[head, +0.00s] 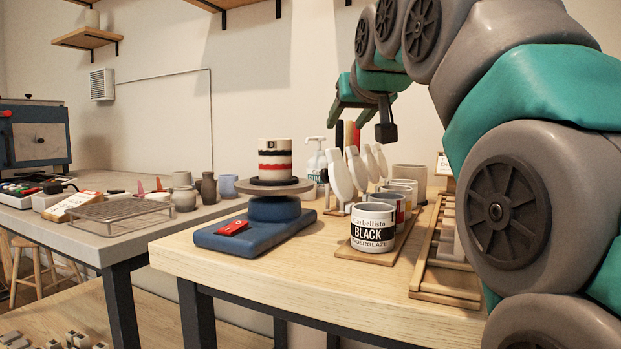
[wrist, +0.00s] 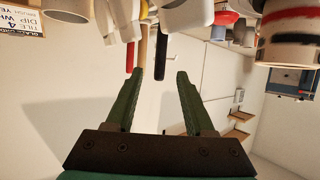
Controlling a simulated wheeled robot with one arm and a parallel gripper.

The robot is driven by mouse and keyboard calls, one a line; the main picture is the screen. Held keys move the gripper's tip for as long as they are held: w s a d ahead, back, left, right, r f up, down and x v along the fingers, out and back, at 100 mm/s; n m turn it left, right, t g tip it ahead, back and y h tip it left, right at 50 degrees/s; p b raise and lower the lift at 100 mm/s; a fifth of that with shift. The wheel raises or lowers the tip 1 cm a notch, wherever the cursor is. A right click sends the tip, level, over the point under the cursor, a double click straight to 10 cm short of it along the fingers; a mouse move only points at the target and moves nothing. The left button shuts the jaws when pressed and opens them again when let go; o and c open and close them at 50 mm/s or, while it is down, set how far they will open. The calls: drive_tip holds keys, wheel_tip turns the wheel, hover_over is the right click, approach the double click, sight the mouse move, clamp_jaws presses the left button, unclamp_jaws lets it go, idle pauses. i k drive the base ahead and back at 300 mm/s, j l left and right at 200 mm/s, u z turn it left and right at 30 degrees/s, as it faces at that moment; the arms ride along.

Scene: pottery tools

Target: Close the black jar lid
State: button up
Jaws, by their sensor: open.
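The black jar (head: 373,228) is a white jar with a label reading "BLACK UNDERGLAZE". It stands upright at the front of a row of jars on the wooden table, and its top looks open. Several white discs, perhaps jar lids (head: 340,176), stand on edge in a row behind and left of it; I cannot tell which is the black one's. My gripper (head: 349,118) is above and behind the discs, well apart from the jar. In the upside-down wrist view my gripper (wrist: 161,74) is open, with nothing held between its green fingers.
A blue wheel base carries a banded cup (head: 275,158) left of the jar. A wooden rack (head: 447,285) lies to the right. A pump bottle (head: 316,165) and red and black handles (wrist: 161,52) stand behind the discs.

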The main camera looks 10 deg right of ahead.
sight(338, 173)
drive_tip(key=k+j, duration=0.85)
